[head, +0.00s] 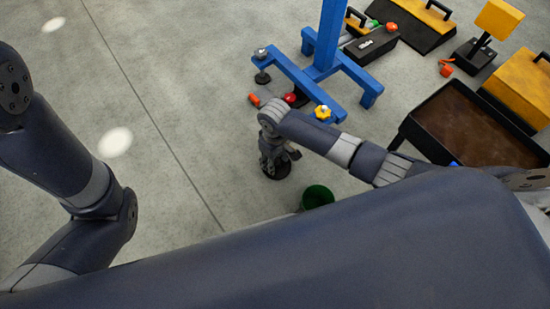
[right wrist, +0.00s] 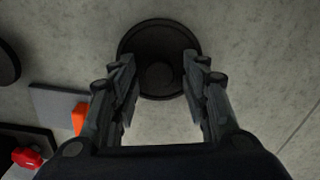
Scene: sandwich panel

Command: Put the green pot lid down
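A dark round disc with a low central knob, which looks like the lid, shows flat against the floor in the right wrist view (right wrist: 158,32) and in the head view (head: 279,174). My right gripper (head: 279,155) points down right above it. In the right wrist view its two fingers (right wrist: 159,62) stand wide apart either side of the knob, with clear gaps, touching nothing that I can see. A green pot (head: 318,195) stands to the right of the disc, its lower part hidden by my body. My left gripper is out of view; only its arm shows at the left.
A blue stand (head: 318,68) with small orange, red and yellow parts around its feet is just behind. A black tray with a brown inside (head: 467,120) and yellow-black boxes (head: 522,88) are at the right. The concrete floor left of the disc is clear.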

